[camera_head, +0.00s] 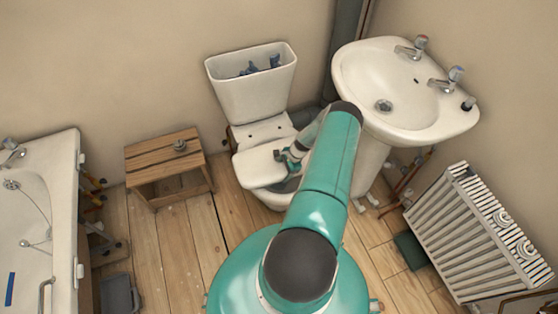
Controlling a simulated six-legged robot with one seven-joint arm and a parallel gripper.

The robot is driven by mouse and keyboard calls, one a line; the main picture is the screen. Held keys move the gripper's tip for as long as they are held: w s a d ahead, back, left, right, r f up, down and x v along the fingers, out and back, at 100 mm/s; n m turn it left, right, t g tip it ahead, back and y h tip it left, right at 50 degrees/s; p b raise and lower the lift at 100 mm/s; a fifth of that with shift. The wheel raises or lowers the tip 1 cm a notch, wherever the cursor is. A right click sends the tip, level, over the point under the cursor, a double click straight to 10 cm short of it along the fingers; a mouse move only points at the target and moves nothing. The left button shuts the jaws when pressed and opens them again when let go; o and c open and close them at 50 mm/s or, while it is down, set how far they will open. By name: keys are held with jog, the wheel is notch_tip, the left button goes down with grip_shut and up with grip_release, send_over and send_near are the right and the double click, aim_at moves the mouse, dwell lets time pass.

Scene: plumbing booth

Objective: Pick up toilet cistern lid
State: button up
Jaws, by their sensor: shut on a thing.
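The toilet cistern (253,92) stands against the back wall with its top open, and dark blue fittings show inside. The cistern lid (258,167) appears as a white slab over the front of the toilet, in front of the cistern. My gripper (283,157) is shut on its right edge. The lid hides much of the bowl. Whether it touches the toilet or hangs just above it, I cannot tell. My arm hides part of the toilet's right side.
A wooden stool (163,152) with a small metal part on top stands left of the toilet. A washbasin (405,85) is close on the right. A bath (40,220) is at far left, a radiator (470,235) at right. The floorboards (178,240) before the stool are mostly clear.

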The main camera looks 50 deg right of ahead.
jog(key=c, duration=0.7)
jog(key=shift+w+d+r, duration=0.1)
jog(key=shift+w, duration=0.05)
jog(key=shift+r, duration=0.15)
jog(key=shift+r, duration=0.65)
jog(key=s+a+r, duration=0.6)
jog(key=s+r, duration=0.1)
jog(key=s+a+r, duration=0.3)
jog(key=r, duration=0.1)
jog(key=shift+s+a+r, duration=0.1)
jog(key=shift+s+r, duration=0.1)
jog(key=shift+s, duration=0.2)
